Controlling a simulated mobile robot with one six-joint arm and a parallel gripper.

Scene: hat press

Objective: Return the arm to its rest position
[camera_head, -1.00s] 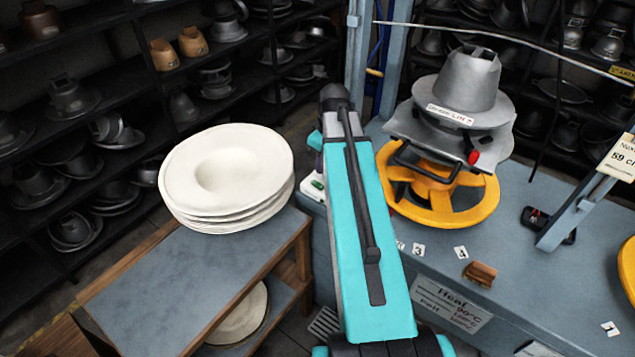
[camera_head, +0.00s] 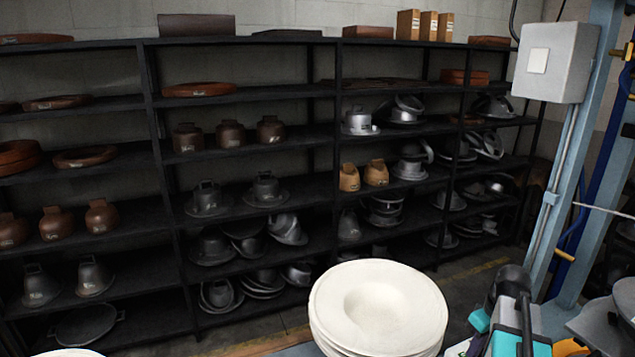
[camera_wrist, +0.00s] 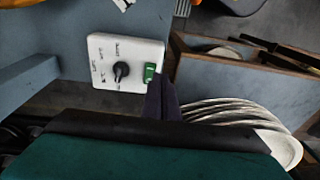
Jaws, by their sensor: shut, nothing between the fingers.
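My gripper (camera_wrist: 160,97) shows in the wrist view as two dark fingers held together, with nothing between them. The fingertips appear in front of the lower right edge of a white control box (camera_wrist: 103,68) with a black knob and a green switch; I cannot tell whether they touch it. In the head view only part of my teal and grey arm (camera_head: 512,318) shows at the lower right, and the fingers cannot be made out there.
A stack of off-white felt hats (camera_head: 378,305) stands left of my arm, and also shows in the wrist view (camera_wrist: 285,148). A dark shelf rack (camera_head: 250,130) with metal hat moulds fills the back. A blue post (camera_head: 568,170) with a grey box (camera_head: 553,62) stands at right.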

